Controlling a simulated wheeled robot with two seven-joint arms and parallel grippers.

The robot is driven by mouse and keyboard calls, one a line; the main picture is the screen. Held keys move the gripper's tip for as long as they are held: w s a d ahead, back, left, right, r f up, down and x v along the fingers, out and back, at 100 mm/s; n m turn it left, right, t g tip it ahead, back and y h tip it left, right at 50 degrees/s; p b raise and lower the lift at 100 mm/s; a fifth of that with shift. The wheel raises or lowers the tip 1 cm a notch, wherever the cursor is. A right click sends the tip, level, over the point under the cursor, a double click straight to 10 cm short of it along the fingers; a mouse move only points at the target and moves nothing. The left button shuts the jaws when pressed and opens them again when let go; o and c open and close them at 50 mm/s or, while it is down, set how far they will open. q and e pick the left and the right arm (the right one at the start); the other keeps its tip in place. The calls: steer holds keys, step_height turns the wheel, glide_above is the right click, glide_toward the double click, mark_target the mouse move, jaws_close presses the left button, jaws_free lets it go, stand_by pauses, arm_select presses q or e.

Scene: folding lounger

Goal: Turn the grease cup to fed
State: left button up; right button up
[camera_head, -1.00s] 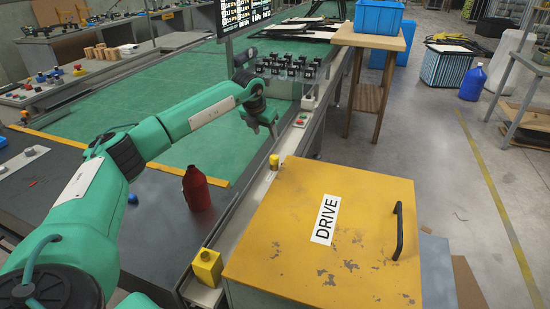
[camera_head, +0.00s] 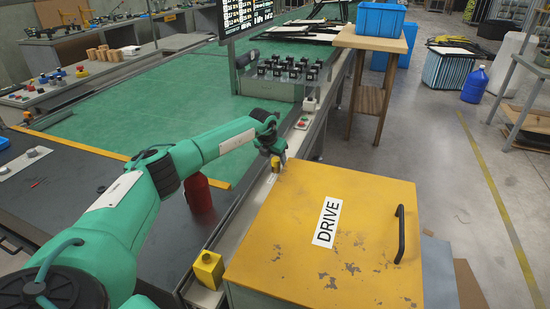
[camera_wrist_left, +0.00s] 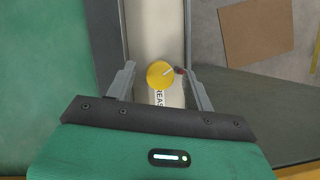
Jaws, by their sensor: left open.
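The grease cup is a small yellow round knob (camera_wrist_left: 160,74) with a pale pointer line on its top, in the left wrist view. It stands on a light rail with a label partly reading "REAS" beside it. In the head view the grease cup (camera_head: 275,162) sits on the rail at the corner of the yellow drive cover. My left gripper (camera_wrist_left: 157,80) is open, its two fingers on either side of the cup, with gaps visible. In the head view the left gripper (camera_head: 277,155) is right at the cup and partly hides it. My right gripper is out of view.
The yellow cover marked DRIVE (camera_head: 290,230) with a black handle lies right of the rail. A yellow block (camera_head: 208,268) sits on the rail nearer me. A red button box (camera_head: 302,123) is farther along the rail.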

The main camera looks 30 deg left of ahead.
arm_select(q)
steer(key=c, duration=0.9)
steer(key=shift+c, duration=0.3)
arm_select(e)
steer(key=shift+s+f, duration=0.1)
arm_select(q)
steer(key=shift+m, duration=0.3)
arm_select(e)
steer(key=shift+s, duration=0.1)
arm_select(q)
steer(key=shift+f+m+h+b, duration=0.1)
steer(key=shift+m+h+b, duration=0.2)
steer(key=shift+m+b, duration=0.2)
steer(key=shift+a+m, duration=0.1)
steer(key=shift+m, duration=0.3)
steer(key=m+h+b, duration=0.1)
steer(key=m, duration=0.1)
steer(key=shift+m+b, duration=0.3)
steer(key=shift+m+h+b, duration=0.35)
steer(key=shift+m+h, duration=0.05)
steer(key=shift+m, duration=0.4)
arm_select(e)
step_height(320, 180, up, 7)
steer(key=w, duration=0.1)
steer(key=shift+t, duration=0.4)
